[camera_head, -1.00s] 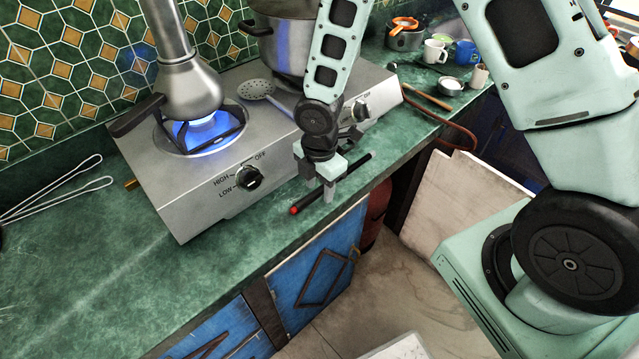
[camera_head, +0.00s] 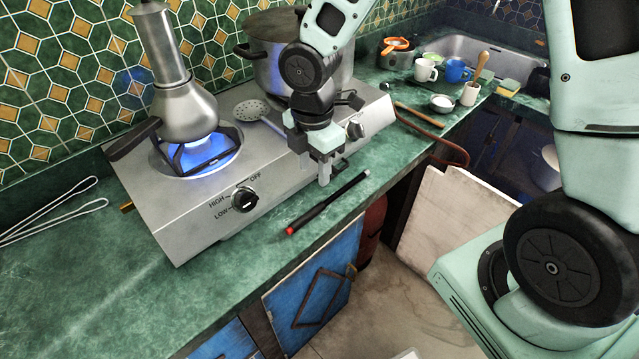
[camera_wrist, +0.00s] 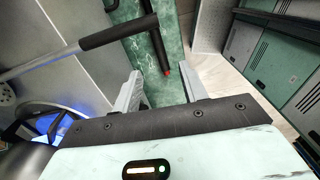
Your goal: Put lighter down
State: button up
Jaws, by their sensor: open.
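The lighter (camera_head: 327,203) is a thin black stick with a red tip. It lies on the green counter, in front of the hotplate and close to the counter's front edge. It also shows in the wrist view (camera_wrist: 155,45), beyond my fingers with its red tip toward me. My gripper (camera_head: 324,172) is above and behind the lighter, beside the hotplate's front right part. In the wrist view my gripper (camera_wrist: 163,92) has its two fingers apart with nothing between them.
The hotplate (camera_head: 185,222) has a lit blue burner under a metal pot (camera_head: 184,105). A large pot (camera_head: 275,65) stands at the back right. A slotted spoon (camera_head: 252,111) lies on the hotplate. Mugs (camera_head: 457,70) stand farther right. The counter at left is mostly clear.

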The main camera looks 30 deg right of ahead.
jog(key=s+a+r+m, duration=0.3)
jog(key=s+r+m, duration=0.2)
jog(key=s, duration=0.4)
jog(key=s+a+r+m, duration=0.3)
jog(key=s+r+m, duration=0.2)
jog(key=s+m, duration=0.3)
jog(key=s, duration=0.2)
jog(key=shift+s+y, duration=0.3)
